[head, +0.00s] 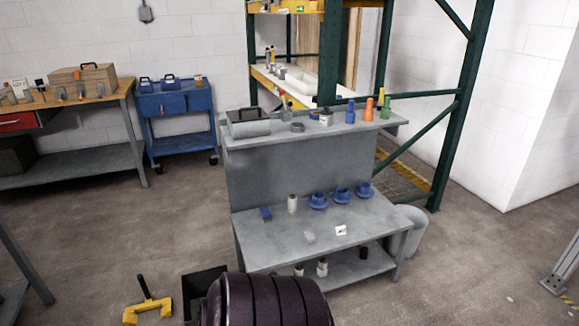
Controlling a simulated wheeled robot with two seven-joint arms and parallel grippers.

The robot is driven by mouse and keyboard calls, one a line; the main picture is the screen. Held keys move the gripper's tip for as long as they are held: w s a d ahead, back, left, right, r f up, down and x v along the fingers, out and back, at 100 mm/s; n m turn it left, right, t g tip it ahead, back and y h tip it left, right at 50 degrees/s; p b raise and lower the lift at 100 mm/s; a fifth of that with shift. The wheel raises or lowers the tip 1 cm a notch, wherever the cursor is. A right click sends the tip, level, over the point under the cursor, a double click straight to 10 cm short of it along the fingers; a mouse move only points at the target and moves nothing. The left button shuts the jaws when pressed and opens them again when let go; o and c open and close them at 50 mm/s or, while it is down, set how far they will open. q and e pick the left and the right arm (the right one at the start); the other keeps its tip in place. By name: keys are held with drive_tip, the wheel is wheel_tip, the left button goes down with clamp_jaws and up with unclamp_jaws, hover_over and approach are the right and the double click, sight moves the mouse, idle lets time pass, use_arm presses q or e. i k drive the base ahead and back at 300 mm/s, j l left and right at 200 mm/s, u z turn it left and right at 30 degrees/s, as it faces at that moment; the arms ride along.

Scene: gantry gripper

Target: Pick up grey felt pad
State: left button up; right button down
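A small light grey piece (309,237), which looks like the grey felt pad, lies flat on the lower top of the grey workbench (270,250), near its front middle. It is small in view, and its material cannot be made out. Nothing covers it. A white square with a dark mark (341,230) lies to its right, apart from it. Neither of my grippers shows in the head view.
A blue block (265,213), a pale cylinder (292,204) and blue round parts (318,201) stand behind the pad. Bottles (368,109) line the raised shelf. A yellow tool (148,307) and a black bin (198,290) are on the floor at front left.

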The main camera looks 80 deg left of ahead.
sight(309, 237)
drive_tip(key=u, duration=2.4)
drive_tip(key=z, duration=2.65)
drive_tip(key=u, duration=2.65)
drive_tip(key=i+l+u, duration=0.1)
drive_tip(key=i+l, duration=0.15)
drive_tip(key=i, duration=0.2)
drive_tip(key=i+l, duration=0.25)
drive_tip(key=i, duration=0.15)
drive_tip(key=i+l+u, duration=0.15)
drive_tip(key=i, duration=0.3)
drive_tip(key=l, duration=0.1)
